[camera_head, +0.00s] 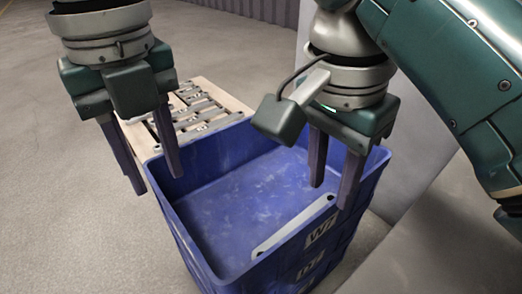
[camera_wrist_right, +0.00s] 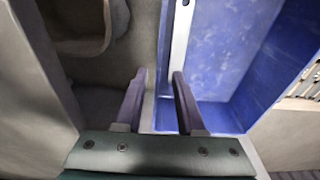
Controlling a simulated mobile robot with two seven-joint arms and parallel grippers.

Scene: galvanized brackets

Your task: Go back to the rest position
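A galvanized bracket (camera_head: 290,228), a long pale strip with a hole near its end, lies inside the blue bin (camera_head: 180,222) along the near right wall. It also shows in the right wrist view (camera_wrist_right: 181,45). My right gripper (camera_head: 331,196) is open and empty above the bin's right wall, with its fingers pointing down. Its two fingers show apart in the right wrist view (camera_wrist_right: 159,74). My left gripper (camera_head: 159,183) is open and empty by the bin's left corner, fingers pointing down. Several more brackets (camera_head: 200,112) lie on a wooden board behind the bin, partly hidden by my left gripper.
The wooden board (camera_head: 228,95) stands close behind the bin's far left side. A pale grey wall or panel (camera_head: 415,140) rises close to the right of the bin. The concrete floor (camera_head: 60,200) on the left is clear. A corrugated wall (camera_head: 258,10) is at the back.

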